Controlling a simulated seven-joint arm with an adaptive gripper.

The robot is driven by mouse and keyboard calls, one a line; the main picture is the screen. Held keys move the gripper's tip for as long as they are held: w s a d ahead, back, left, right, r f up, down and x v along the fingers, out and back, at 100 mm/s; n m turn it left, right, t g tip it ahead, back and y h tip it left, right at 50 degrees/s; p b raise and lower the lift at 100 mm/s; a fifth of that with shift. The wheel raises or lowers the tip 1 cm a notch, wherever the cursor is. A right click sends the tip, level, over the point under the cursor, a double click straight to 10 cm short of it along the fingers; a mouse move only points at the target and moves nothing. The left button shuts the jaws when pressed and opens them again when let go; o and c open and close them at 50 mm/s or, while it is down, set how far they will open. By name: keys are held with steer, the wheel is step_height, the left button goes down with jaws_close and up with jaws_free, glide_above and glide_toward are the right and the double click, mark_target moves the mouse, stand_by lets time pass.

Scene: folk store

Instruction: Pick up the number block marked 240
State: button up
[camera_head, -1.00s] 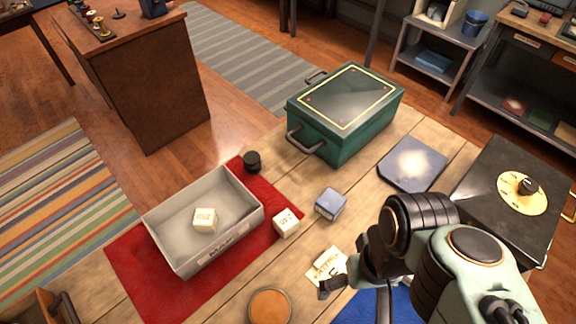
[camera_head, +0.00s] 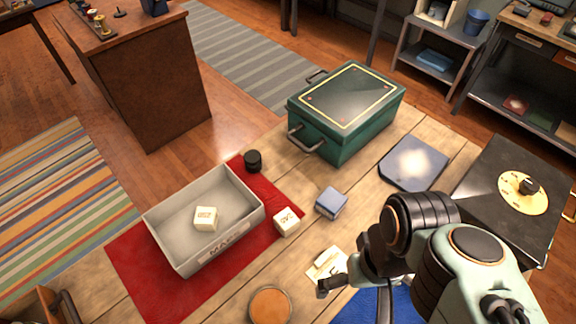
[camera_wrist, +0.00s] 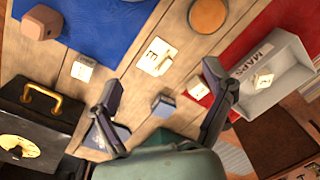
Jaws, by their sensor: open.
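A cream number block (camera_head: 287,221) sits at the right edge of the red mat, beside the grey box; its marking is too blurred to read surely. It also shows in the wrist view (camera_wrist: 198,88). A second cream block (camera_head: 206,218) lies inside the grey box (camera_head: 160,236), and another cream block (camera_wrist: 82,68) lies at the blue mat's edge in the wrist view. I cannot tell which is marked 240. My gripper (camera_head: 348,282) is open and empty above the table, right of the red-mat block. In the wrist view its fingers (camera_wrist: 163,82) are spread wide.
A blue-grey block (camera_head: 330,204) stands right of the red-mat block. A cream card (camera_head: 327,265) and a round orange-brown disc (camera_head: 270,306) lie nearer. A green chest (camera_head: 335,140) stands behind, a black case (camera_head: 490,220) at right. A small black cylinder (camera_head: 252,161) stands behind the box.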

steer(key=m+t+y, duration=0.9)
steer(key=m+t, duration=0.1)
steer(key=m, duration=1.1)
glide_above(281, 215)
steer(key=d, duration=0.1)
step_height(281, 215, down, 11)
steer(key=s+f+m, duration=0.1)
steer(key=f+m, duration=0.1)
steer(key=f, duration=0.1)
steer(key=s+d+f+m, duration=0.1)
steer(key=f+m, duration=0.2)
steer(key=s+d+f+m+h, duration=0.1)
steer(key=s+f+m, duration=0.1)
steer(key=f+m, duration=0.1)
steer(key=shift+d+f+t, duration=0.15)
steer(key=shift+f+t, duration=0.15)
steer(key=shift+f, duration=0.25)
steer(key=shift+d+f, duration=0.15)
steer(key=shift+f, duration=0.05)
steer(key=x, duration=0.6)
steer(key=shift+w+f, duration=0.15)
steer(key=shift+w, duration=0.1)
